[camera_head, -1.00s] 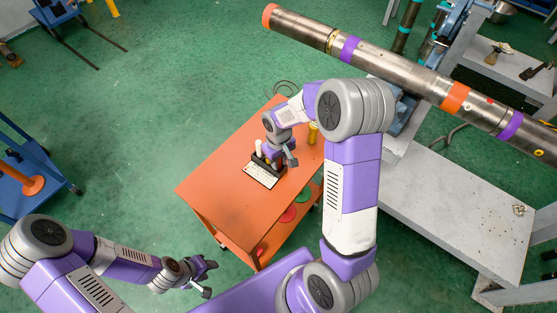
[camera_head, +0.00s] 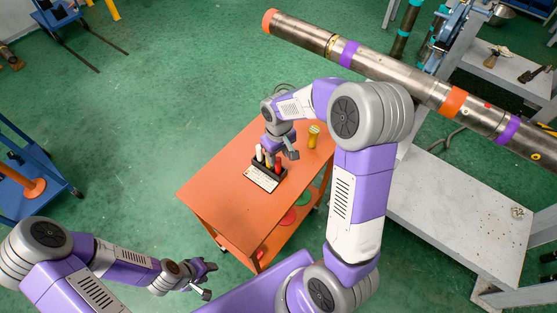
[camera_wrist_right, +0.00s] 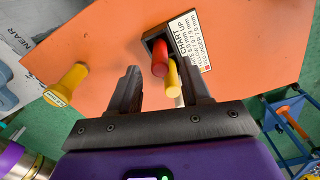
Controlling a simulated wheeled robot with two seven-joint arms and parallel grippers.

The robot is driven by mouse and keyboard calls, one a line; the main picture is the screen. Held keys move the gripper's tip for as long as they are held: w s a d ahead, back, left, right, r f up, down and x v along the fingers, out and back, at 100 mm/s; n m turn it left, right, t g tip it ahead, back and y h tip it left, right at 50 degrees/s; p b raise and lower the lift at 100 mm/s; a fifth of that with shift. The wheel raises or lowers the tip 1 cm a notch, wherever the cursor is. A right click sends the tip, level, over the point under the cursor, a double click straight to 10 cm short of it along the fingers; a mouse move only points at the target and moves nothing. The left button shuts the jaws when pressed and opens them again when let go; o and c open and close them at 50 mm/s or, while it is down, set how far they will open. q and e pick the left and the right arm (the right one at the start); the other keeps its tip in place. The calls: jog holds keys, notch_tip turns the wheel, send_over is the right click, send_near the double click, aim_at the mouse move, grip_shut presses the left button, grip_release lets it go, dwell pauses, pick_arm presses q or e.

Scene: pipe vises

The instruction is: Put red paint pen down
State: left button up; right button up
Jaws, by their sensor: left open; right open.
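The red paint pen (camera_head: 278,168) stands in a black holder (camera_head: 266,176) on the orange cart, beside a yellow pen (camera_head: 268,161) and a white pen (camera_head: 259,153). In the right wrist view, the red pen (camera_wrist_right: 160,58) and yellow pen (camera_wrist_right: 172,76) show end-on between the finger lines. My right gripper (camera_head: 283,154) is open and empty, just above the holder; its fingers (camera_wrist_right: 162,82) are apart from the red pen. My left gripper (camera_head: 207,278) is open and empty, off the cart at lower left.
The orange cart top (camera_head: 215,190) is clear at its left and front. A yellow cylinder (camera_head: 313,137) stands near its right edge. A white chart label (camera_head: 261,179) lies at the holder's front. A long steel pipe (camera_head: 400,72) and a grey bench (camera_head: 450,210) are to the right.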

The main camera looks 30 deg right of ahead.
notch_tip(320, 180, up, 6)
jog(key=shift+f+p, duration=0.1)
jog(key=shift+p, duration=0.4)
